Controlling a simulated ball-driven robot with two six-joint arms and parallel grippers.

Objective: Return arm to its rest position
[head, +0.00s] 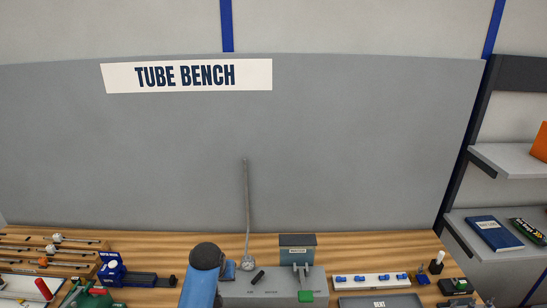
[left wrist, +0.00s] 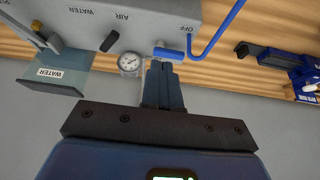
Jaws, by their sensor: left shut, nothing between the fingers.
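My left arm (head: 203,280) comes up from the bottom of the head view, and its dark joint hides part of the bench. In the left wrist view my left gripper (left wrist: 162,66) is shut and empty. Its fingertips are close to a blue handle (left wrist: 170,53) on the grey dispenser box (left wrist: 80,15); I cannot tell whether they touch. The dispenser (head: 262,287) also shows in the head view, right of my arm. A round gauge (left wrist: 130,63) is beside the fingers. My right gripper is in neither view.
A thin grey rod (head: 246,200) stands up by the gauge. A dark-lidded box (head: 298,241) is on the dispenser's back. Wooden racks (head: 60,245) and a blue-and-white device (head: 112,270) are at the left. A white rack with blue pieces (head: 372,281) is at the right.

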